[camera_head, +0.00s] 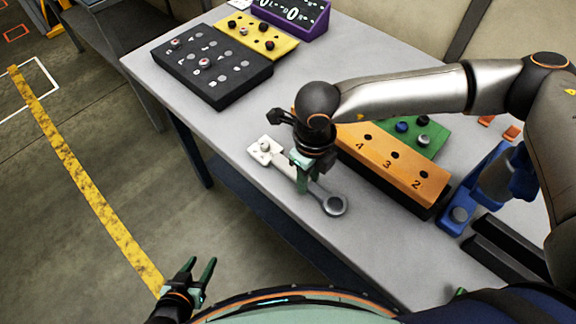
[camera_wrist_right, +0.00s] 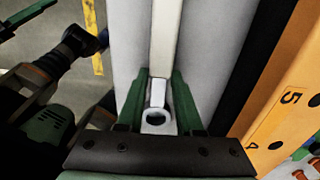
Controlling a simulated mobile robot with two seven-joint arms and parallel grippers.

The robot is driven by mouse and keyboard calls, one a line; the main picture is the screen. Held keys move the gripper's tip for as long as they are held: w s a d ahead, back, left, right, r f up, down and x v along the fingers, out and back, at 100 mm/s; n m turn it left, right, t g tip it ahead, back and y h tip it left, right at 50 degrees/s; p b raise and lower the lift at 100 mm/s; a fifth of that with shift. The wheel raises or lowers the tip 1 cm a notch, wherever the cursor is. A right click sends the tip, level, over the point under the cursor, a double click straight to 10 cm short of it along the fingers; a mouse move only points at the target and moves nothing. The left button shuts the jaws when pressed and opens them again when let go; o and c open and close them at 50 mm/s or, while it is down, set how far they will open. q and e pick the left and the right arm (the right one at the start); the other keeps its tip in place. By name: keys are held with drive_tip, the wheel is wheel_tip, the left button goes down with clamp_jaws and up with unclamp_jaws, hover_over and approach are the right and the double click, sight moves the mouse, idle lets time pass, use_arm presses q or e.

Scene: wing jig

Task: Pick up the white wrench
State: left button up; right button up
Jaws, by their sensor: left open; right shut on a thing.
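The white wrench (camera_head: 333,204) is at the front edge of the grey table, its round grey end toward the lower right. My right gripper (camera_head: 302,178) points down over its handle and is shut on it, hiding part of it. In the right wrist view, the pale handle of the white wrench (camera_wrist_right: 165,40) runs between the green fingers of my right gripper (camera_wrist_right: 164,75). I cannot tell whether the wrench touches the table. My left gripper (camera_head: 198,270) is open and empty, low over the floor at the lower left.
A white piece with a knob (camera_head: 265,148) is at the wrench's upper left end. An orange numbered block (camera_head: 385,160) stands close on the right, with a green block (camera_head: 420,138) behind it. A black board (camera_head: 210,65) and a yellow board (camera_head: 258,35) are farther back. Bare table (camera_head: 310,75) lies between.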

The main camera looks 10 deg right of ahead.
clamp_jaws()
idle(0.8)
